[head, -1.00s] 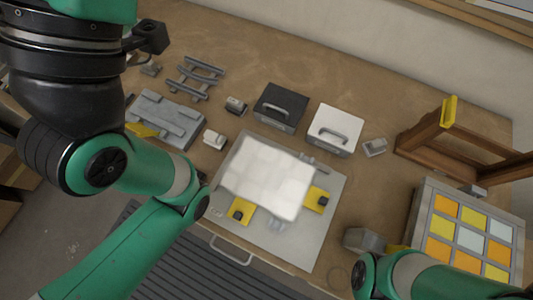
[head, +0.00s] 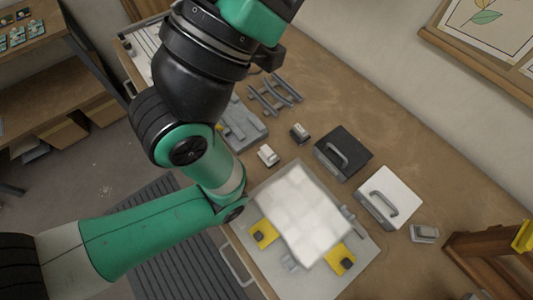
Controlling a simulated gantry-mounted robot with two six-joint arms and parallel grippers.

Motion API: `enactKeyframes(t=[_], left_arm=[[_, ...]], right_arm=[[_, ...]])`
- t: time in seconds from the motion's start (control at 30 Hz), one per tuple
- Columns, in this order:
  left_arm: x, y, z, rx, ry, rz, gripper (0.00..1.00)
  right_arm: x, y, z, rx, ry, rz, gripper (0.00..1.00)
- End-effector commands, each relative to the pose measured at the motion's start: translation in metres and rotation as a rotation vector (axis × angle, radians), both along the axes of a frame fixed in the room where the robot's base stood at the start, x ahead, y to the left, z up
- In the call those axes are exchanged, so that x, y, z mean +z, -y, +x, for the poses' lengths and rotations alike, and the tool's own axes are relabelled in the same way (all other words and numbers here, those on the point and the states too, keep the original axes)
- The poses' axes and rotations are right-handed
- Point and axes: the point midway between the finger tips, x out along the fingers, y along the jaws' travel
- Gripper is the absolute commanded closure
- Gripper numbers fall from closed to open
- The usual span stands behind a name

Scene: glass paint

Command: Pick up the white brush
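A white block with a grey handle (head: 390,197) lies on the workbench, right of a black block with a grey handle (head: 342,153). A smaller white piece (head: 268,155) lies left of the black block, near a small dark piece (head: 300,132). I cannot tell for sure which white item is the brush; none is seen held. My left arm crosses the left half of the view, in front of the bench's left part. Its fingertips are not visible. My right gripper is not in view.
A whitish glass panel (head: 300,212) lies on a grey board (head: 352,280) with yellow clamps (head: 340,258). A grey rack (head: 275,93) stands behind. A wooden frame (head: 485,250) stands at right. Bare bench lies behind the blocks (head: 400,130).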

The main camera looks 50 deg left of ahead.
Motion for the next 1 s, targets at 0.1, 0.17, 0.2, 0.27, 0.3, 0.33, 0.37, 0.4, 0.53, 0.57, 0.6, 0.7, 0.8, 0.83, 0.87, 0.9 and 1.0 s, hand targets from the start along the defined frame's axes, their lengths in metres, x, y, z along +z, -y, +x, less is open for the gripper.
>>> enactKeyframes(t=[0.1,0.17,0.2,0.27,0.3,0.33,0.37,0.4,0.53,0.57,0.6,0.7,0.8,0.83,0.87,0.9,1.0], left_arm=[[0.0,0.0,0.0,0.0,0.0,0.0,1.0],[0.0,0.0,0.0,0.0,0.0,0.0,1.0],[0.0,0.0,0.0,0.0,0.0,0.0,0.95],[0.0,0.0,0.0,0.0,0.0,0.0,0.84],[0.0,0.0,0.0,0.0,0.0,0.0,0.77],[0.0,0.0,0.0,0.0,0.0,0.0,0.71],[0.0,0.0,0.0,0.0,0.0,0.0,0.66],[0.0,0.0,0.0,0.0,0.0,0.0,0.59],[0.0,0.0,0.0,0.0,0.0,0.0,0.35],[0.0,0.0,0.0,0.0,0.0,0.0,0.3],[0.0,0.0,0.0,0.0,0.0,0.0,0.23],[0.0,0.0,0.0,0.0,0.0,0.0,0.12],[0.0,0.0,0.0,0.0,0.0,0.0,0.12],[0.0,0.0,0.0,0.0,0.0,0.0,0.12],[0.0,0.0,0.0,0.0,0.0,0.0,0.12],[0.0001,0.0,0.0001,0.0,0.0,0.0,0.12],[0.0014,0.0001,0.0047,-0.001,-0.012,-0.002,0.12]], right_arm=[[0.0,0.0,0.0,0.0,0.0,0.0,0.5],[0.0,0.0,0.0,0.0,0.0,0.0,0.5],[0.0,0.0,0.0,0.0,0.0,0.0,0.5],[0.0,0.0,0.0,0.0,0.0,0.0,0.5],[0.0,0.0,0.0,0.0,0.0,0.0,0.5],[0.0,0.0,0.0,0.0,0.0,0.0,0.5],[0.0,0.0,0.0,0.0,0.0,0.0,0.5],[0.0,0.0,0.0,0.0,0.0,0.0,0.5],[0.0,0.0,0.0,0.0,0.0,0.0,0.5],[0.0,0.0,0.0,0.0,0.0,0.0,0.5],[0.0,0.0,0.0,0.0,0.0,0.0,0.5],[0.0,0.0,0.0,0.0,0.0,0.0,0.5],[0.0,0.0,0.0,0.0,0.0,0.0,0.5],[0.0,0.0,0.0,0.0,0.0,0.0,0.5],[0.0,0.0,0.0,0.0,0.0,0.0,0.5],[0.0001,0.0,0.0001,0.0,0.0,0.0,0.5],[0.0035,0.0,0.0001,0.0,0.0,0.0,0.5]])
